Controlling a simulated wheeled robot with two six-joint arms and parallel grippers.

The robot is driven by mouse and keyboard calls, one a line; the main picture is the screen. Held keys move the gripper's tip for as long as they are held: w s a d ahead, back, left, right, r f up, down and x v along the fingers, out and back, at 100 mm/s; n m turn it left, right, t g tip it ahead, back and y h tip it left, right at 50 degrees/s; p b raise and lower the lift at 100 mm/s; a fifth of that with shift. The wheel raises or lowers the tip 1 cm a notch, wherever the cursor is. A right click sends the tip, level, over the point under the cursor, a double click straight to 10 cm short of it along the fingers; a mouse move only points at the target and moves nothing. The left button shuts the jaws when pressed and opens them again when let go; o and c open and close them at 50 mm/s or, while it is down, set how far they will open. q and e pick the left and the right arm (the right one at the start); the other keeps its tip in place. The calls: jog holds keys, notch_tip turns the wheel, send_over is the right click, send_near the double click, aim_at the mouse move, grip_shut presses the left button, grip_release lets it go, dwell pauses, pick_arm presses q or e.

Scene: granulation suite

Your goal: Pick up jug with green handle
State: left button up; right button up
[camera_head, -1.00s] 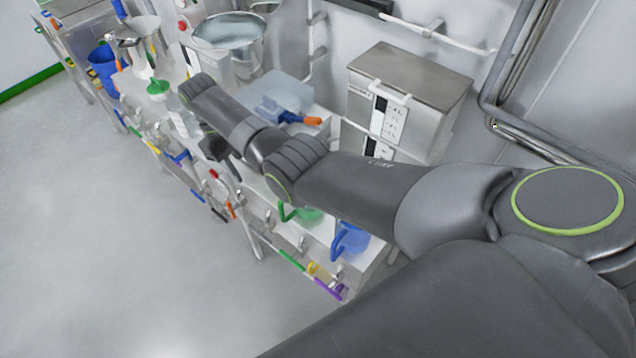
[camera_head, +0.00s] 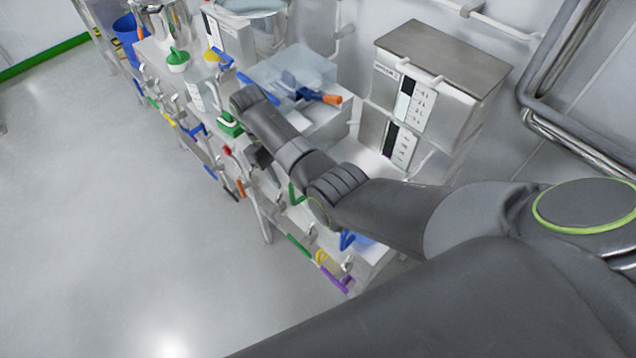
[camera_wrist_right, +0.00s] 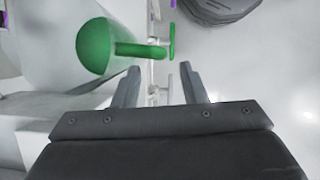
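The jug's green handle (camera_head: 295,194) shows at the bench's front edge in the head view, and most of the jug is hidden behind my right arm. In the right wrist view a rounded green body with a green bar and crosspiece (camera_wrist_right: 140,49), which looks like the jug and its handle, lies ahead and to the left of the fingers. My right gripper (camera_wrist_right: 160,84) has its two fingers apart with nothing between them. In the head view my right gripper (camera_head: 260,157) is small and dark, left of and beyond the handle. My left gripper is not in view.
A blue-handled jug (camera_head: 347,240) sits close by on the near side. A clear tub (camera_head: 300,70) and a steel instrument box (camera_head: 435,85) stand behind. Coloured-handled tools hang along the bench front. The floor (camera_head: 90,230) at left is clear.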

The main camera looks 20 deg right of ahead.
aim_at(289, 187)
jog(key=x, duration=0.5)
jog(key=shift+s+a, duration=0.1)
jog(key=shift+s, duration=0.15)
grip_shut()
jog(key=shift+w+r, duration=0.1)
